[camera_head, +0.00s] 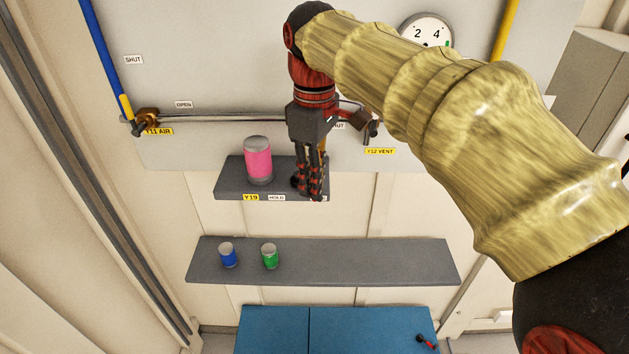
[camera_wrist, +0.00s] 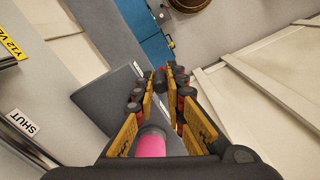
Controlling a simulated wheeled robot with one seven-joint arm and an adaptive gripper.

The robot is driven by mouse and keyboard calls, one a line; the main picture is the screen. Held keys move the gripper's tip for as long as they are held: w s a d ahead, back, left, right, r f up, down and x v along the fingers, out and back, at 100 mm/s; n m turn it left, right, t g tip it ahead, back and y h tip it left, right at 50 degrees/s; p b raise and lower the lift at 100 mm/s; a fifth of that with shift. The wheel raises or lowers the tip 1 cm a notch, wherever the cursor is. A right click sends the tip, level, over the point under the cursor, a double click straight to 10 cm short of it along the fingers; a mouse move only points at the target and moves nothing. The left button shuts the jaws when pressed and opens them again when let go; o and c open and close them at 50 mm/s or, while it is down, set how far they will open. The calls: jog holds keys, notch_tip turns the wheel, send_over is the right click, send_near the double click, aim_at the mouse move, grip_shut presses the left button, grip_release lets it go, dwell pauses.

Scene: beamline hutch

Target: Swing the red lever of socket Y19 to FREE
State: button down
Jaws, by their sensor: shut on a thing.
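The Y19 socket is a small dark grey shelf (camera_head: 228,186) with a yellow Y19 label (camera_head: 251,197) and a white HOLD label (camera_head: 276,197) on its front edge. A pink cylinder with grey ends (camera_head: 258,160) stands upright on its left part; its pink side also shows low in the wrist view (camera_wrist: 151,144). My gripper (camera_head: 315,195) points down at the shelf's right end, its fingers closed in on a small dark piece (camera_wrist: 160,80), apparently the lever's end.
A lower grey shelf (camera_head: 350,262) holds a blue can (camera_head: 228,255) and a green can (camera_head: 269,256). Above are a Y11 AIR valve (camera_head: 148,117) and a Y12 VENT label (camera_head: 380,151). A blue surface (camera_head: 275,330) lies below. My arm covers the right side.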

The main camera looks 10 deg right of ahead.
dwell(0.5)
jog(key=shift+w+d+n+p, duration=0.25)
jog(key=shift+d+n, duration=0.2)
jog(key=shift+n, duration=0.35)
jog(key=shift+w+d+n+p, duration=0.2)
jog(key=shift+d+n, duration=0.25)
jog(key=shift+n, duration=0.35)
jog(key=c, duration=1.8)
grip_release()
jog(key=shift+w, duration=0.15)
jog(key=shift+f, duration=0.1)
